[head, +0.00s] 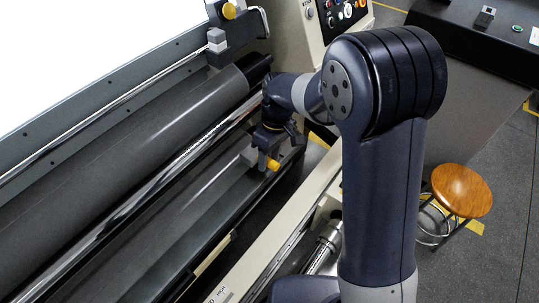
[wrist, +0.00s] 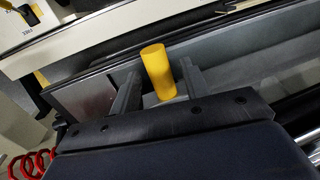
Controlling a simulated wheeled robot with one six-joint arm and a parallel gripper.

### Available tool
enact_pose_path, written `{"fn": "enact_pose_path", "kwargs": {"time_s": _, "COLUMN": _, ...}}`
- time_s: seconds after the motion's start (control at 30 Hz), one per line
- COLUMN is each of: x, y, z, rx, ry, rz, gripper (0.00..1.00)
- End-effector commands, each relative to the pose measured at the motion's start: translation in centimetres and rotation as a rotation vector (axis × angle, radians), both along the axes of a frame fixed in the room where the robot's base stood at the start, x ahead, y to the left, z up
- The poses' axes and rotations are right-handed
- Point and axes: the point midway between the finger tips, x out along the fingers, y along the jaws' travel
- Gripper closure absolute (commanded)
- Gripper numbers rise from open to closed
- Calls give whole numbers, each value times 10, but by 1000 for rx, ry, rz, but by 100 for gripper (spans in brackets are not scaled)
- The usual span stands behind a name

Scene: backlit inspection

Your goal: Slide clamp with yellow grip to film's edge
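The clamp's yellow grip (head: 272,164) shows in the head view just below my gripper (head: 273,150), near the right end of a long grey rail. A grey block (head: 250,155), which looks like the clamp's body, sits beside it. In the wrist view the yellow grip (wrist: 158,72) stands between the two grey fingers of my gripper (wrist: 160,82). A gap shows on the grip's right side, so the fingers look open around it. The clamp's body is mostly hidden in the wrist view. I cannot make out the film's edge clearly.
A dark roller (head: 130,140) and a shiny bar (head: 150,190) run along the rail. A bracket with a yellow knob (head: 229,11) stands at the roller's far end. A control panel (head: 340,15) is behind. A wooden stool (head: 461,190) stands on the right.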

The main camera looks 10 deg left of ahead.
Motion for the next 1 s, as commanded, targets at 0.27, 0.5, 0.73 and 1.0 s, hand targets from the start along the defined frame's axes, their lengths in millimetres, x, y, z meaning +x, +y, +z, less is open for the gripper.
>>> {"fn": "enact_pose_path", "kwargs": {"time_s": 0.27, "x": 0, "y": 0, "z": 0, "rx": 0, "ry": 0, "rz": 0, "gripper": 79}}
{"fn": "enact_pose_path", "kwargs": {"time_s": 0.5, "x": 0, "y": 0, "z": 0, "rx": 0, "ry": 0, "rz": 0, "gripper": 98}}
{"fn": "enact_pose_path", "kwargs": {"time_s": 0.73, "x": 0, "y": 0, "z": 0, "rx": 0, "ry": 0, "rz": 0, "gripper": 100}}
{"fn": "enact_pose_path", "kwargs": {"time_s": 1.0, "x": 29, "y": -16, "z": 0, "rx": 1, "ry": -2, "rz": -3, "gripper": 100}}
